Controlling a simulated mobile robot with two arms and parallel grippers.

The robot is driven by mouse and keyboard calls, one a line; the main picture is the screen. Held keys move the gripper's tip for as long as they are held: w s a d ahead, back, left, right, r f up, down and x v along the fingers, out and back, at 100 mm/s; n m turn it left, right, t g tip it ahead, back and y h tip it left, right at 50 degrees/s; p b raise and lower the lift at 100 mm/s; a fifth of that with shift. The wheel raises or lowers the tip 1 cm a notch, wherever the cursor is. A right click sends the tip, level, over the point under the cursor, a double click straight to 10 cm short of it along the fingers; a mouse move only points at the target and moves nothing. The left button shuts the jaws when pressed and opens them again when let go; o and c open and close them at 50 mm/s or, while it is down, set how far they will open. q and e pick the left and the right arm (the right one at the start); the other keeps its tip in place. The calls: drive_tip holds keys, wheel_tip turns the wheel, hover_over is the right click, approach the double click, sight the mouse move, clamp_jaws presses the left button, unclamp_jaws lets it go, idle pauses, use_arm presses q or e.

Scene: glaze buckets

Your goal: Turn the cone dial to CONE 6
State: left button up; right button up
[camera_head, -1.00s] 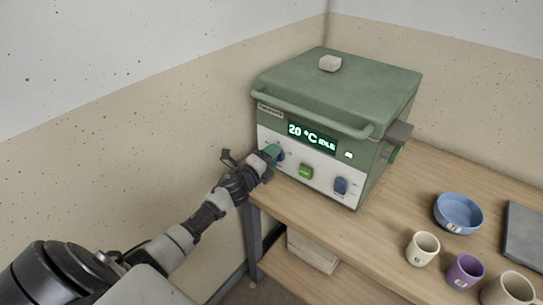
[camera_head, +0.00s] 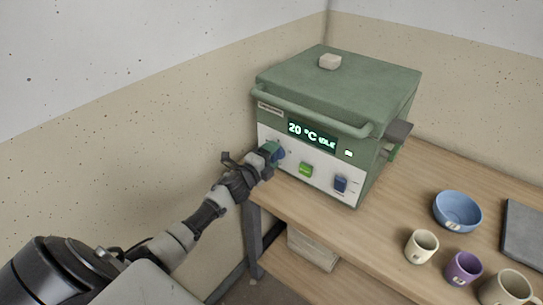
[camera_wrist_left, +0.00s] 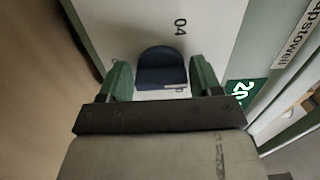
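The kiln (camera_head: 335,95) is a green box with a white front panel on the table. Its cone dial is the dark blue knob (camera_head: 281,154) at the panel's left end, partly hidden by my gripper. My left gripper (camera_head: 271,150) is at this dial. In the left wrist view the dial (camera_wrist_left: 161,70) sits between the two green fingertips, with thin gaps at both sides, so the fingers look open around it. A printed "04" shows beside the dial; another mark below it is partly hidden. The dial's setting cannot be read. My right gripper is out of view.
The kiln display (camera_head: 312,135) reads 20 °C IDLE. A green button (camera_head: 306,169) and a second blue knob (camera_head: 341,184) are farther right. A blue bowl (camera_head: 458,211), cream cup (camera_head: 421,246), purple cup (camera_head: 463,268) and grey slab (camera_head: 525,235) stand on the table (camera_head: 365,235).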

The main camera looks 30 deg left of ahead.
use_arm(q)
drive_tip(key=shift+o, duration=1.2)
drive_tip(key=s, duration=1)
drive_tip(key=shift+s+a, duration=0.4)
